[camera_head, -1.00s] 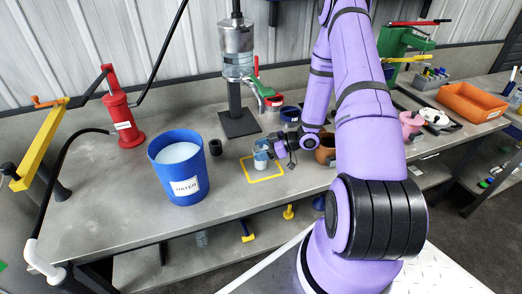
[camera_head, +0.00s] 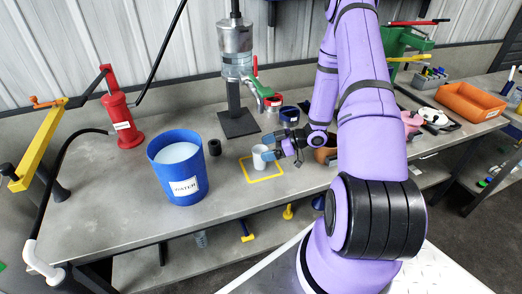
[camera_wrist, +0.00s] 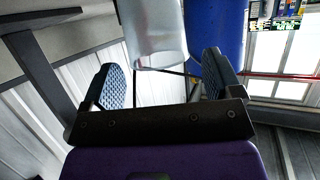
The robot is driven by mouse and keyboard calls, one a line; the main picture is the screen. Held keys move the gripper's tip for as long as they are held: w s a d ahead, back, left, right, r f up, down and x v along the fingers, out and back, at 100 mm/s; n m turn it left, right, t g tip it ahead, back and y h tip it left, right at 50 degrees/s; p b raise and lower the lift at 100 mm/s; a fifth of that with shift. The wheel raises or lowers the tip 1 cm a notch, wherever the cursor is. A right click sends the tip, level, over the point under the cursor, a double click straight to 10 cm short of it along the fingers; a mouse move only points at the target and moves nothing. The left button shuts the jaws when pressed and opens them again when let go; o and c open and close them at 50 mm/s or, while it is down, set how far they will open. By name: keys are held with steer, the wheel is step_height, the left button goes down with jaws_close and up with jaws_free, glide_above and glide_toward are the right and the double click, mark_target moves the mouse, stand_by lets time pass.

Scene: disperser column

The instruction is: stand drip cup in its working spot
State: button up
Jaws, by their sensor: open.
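The drip cup (camera_head: 260,157) is a small pale cup. It stands upright inside the yellow square outline (camera_head: 266,179) on the grey bench, in front of the disperser column. In the wrist view a translucent pale cup (camera_wrist: 155,35) lies between and just beyond the fingers. My gripper (camera_head: 271,156) is open at the cup's right side; its fingers (camera_wrist: 161,75) are spread apart with a gap to the cup in the wrist view. The cup's right edge is partly hidden by a finger in the head view.
A blue water bucket (camera_head: 174,186) and a small black cylinder (camera_head: 214,147) stand left of the outline. The column (camera_head: 236,95) with its black base is behind. A brown pot (camera_head: 325,155) is close to the right of my gripper.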

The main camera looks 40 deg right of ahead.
steer(key=v, duration=0.8)
steer(key=w+r+m+h, duration=0.2)
steer(key=w+r+h, duration=0.3)
steer(key=r, duration=0.6)
steer(key=w+r+m+h, duration=0.1)
steer(key=w+r+h, duration=0.2)
steer(key=r+h, duration=0.55)
steer(key=s+a+r+m, duration=0.2)
steer(key=s+a+r, duration=0.1)
steer(key=r, duration=0.4)
steer(key=s+a+r+m, duration=0.2)
steer(key=s+a+r, duration=0.1)
steer(key=r, duration=0.4)
steer(key=s+a+r+m+g+y, duration=0.1)
steer(key=s+a+r, duration=0.1)
steer(key=s+a, duration=0.5)
steer(key=s+a+r+m+g+y, duration=0.2)
steer(key=s+a, duration=0.6)
steer(key=s, duration=0.7)
steer(key=shift+r, duration=0.7)
